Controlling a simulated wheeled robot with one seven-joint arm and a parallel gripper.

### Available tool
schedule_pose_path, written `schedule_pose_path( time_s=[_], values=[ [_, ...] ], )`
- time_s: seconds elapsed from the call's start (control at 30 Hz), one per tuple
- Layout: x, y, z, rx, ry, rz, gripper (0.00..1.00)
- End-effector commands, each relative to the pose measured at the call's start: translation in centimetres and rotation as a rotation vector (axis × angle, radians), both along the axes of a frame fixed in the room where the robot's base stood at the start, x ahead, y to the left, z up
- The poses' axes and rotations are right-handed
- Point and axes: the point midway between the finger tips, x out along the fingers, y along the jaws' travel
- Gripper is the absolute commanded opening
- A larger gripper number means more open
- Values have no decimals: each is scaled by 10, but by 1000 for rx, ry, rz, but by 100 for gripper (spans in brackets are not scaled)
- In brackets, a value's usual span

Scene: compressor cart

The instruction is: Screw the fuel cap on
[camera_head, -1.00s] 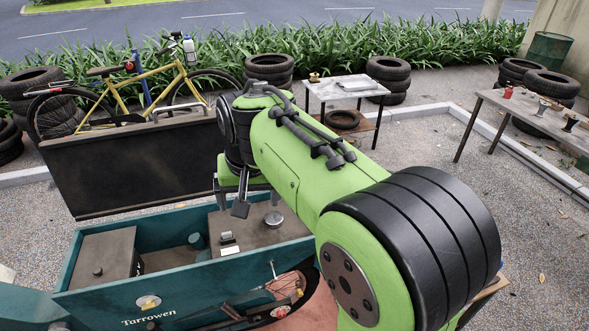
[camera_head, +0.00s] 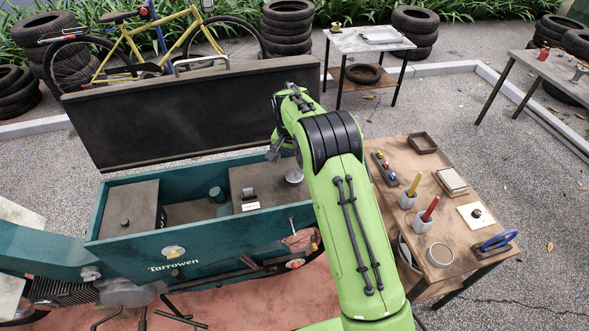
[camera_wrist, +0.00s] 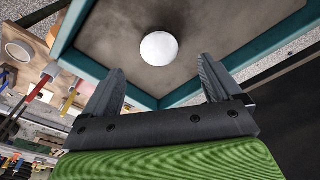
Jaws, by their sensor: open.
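A round silver cap (camera_head: 294,175) sits at the right end of the brown tank top (camera_head: 262,190) inside the teal cart marked Tarrowen (camera_head: 135,248). In the wrist view the cap shows as a pale disc (camera_wrist: 158,48) beyond my fingertips, roughly centred between them. My gripper (camera_wrist: 160,75) is open, with nothing between its fingers. In the head view my gripper (camera_head: 276,153) hangs behind and slightly left of the cap, apart from it. The neck under the cap is hidden, so I cannot tell how the cap is seated.
The raised dark lid (camera_head: 190,120) stands behind the tank, close to my gripper. A wooden workbench (camera_head: 440,255) on the right holds cups with tools, a tray and a blue-handled item. A small black knob (camera_head: 476,212) lies on a white plate there.

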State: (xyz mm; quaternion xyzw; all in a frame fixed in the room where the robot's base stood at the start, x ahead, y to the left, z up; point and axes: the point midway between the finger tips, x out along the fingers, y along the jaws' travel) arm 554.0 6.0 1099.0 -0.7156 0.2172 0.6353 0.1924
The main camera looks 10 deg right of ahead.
Motion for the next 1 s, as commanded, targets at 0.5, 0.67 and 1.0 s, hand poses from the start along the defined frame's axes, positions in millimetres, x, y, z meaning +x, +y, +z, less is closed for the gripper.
schedule_pose_path(
  time_s=[0.5,0.67,1.0],
  values=[
    [6,-5,-63,0,-1,-1,92],
    [6,-5,-63,0,-1,-1,87],
    [6,-5,-63,-1,-1,0,35]
  ],
)
